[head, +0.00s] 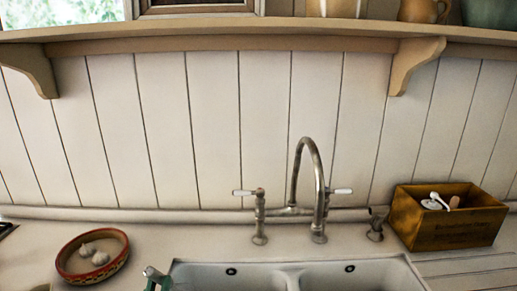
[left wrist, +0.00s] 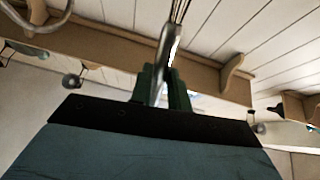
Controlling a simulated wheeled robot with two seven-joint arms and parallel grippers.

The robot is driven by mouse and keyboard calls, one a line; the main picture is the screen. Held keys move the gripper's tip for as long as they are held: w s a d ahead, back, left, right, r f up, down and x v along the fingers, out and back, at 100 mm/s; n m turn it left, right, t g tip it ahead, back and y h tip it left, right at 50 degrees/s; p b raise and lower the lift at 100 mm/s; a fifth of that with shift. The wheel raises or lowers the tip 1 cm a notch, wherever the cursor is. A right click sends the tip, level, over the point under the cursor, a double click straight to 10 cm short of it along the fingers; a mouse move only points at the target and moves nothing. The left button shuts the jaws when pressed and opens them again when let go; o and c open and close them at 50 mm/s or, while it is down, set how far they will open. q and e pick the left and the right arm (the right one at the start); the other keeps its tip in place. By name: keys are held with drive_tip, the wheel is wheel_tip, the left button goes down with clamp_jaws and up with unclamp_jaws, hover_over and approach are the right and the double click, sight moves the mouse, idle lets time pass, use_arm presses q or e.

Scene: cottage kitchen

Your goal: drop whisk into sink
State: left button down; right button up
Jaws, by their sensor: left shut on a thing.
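The whisk (left wrist: 163,55) is metal and stands between the dark green fingers of my left gripper (left wrist: 164,90) in the left wrist view, its thin wires running up out of the top edge. My left gripper is shut on it. In the head view only a bit of my left gripper (head: 157,283) shows at the bottom edge, just left of the sink, with a grey metal end there; the rest is cut off. The white sink (head: 222,277) has two basins side by side, and only its back part shows. My right gripper is not in view.
A bridge tap (head: 318,200) with a tall curved spout stands behind the sink. A red-rimmed bowl (head: 68,271) with garlic is on the counter at left. A wooden box (head: 450,228) stands at right beside the ribbed drainer. A wooden shelf (head: 230,38) runs above.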

use_arm(q)
drive_tip(key=w+d+h+p, duration=0.1)
drive_tip(key=d+m+h+p, duration=0.1)
drive_tip(key=p, duration=0.1)
drive_tip(key=shift+w+d+h, duration=0.2)
drive_tip(key=shift+w+h, duration=0.1)
drive_tip(key=shift+w, duration=0.05)
drive_tip(key=d+f+m+g+h+p, duration=0.1)
drive_tip(key=d+f+m+g+h, duration=0.2)
drive_tip(key=f+h, duration=0.5)
drive_tip(key=shift+d+f+m, duration=0.4)
drive_tip(key=shift+d+m, duration=0.4)
drive_tip(key=shift+d, duration=0.05)
drive_tip(key=c, duration=1.3)
unclamp_jaws()
drive_tip(key=shift+o, duration=0.2)
wheel_tip(320, 180, up, 10)
drive_tip(key=p, duration=0.2)
